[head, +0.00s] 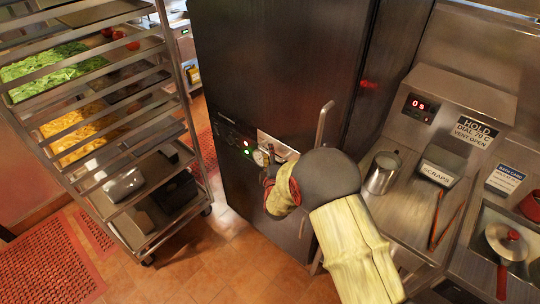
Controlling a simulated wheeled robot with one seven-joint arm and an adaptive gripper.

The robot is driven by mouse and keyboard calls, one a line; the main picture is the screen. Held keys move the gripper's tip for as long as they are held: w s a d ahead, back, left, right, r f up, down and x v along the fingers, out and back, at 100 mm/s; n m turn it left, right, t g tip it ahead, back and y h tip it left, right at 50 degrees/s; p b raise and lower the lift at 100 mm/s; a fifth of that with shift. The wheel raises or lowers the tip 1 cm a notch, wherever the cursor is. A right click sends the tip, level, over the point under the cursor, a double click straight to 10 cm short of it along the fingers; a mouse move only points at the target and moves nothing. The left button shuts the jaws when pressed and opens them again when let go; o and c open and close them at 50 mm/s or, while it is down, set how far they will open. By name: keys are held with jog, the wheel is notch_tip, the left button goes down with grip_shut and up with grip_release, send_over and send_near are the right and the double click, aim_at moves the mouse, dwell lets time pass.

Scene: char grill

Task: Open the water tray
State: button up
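A tall dark cabinet (275,65) stands in the middle, with a control panel on its front. I cannot clearly pick out the water tray; my arm covers part of the cabinet's lower front. My gripper (268,165) is in front of the panel, close to a round white gauge (260,158). It is small and partly hidden by my yellow-sleeved arm, so I cannot tell whether its fingers are open or shut, or whether they touch anything. A metal bar handle (324,122) stands out at the cabinet's right side.
A wheeled metal rack (172,62) with food trays stands at the left. A steel counter (398,213) at the right bears a metal pitcher (383,172), red tongs (447,222) and a lidded pan (507,242).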

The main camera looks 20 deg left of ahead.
jog(key=shift+c, duration=1.3)
grip_shut()
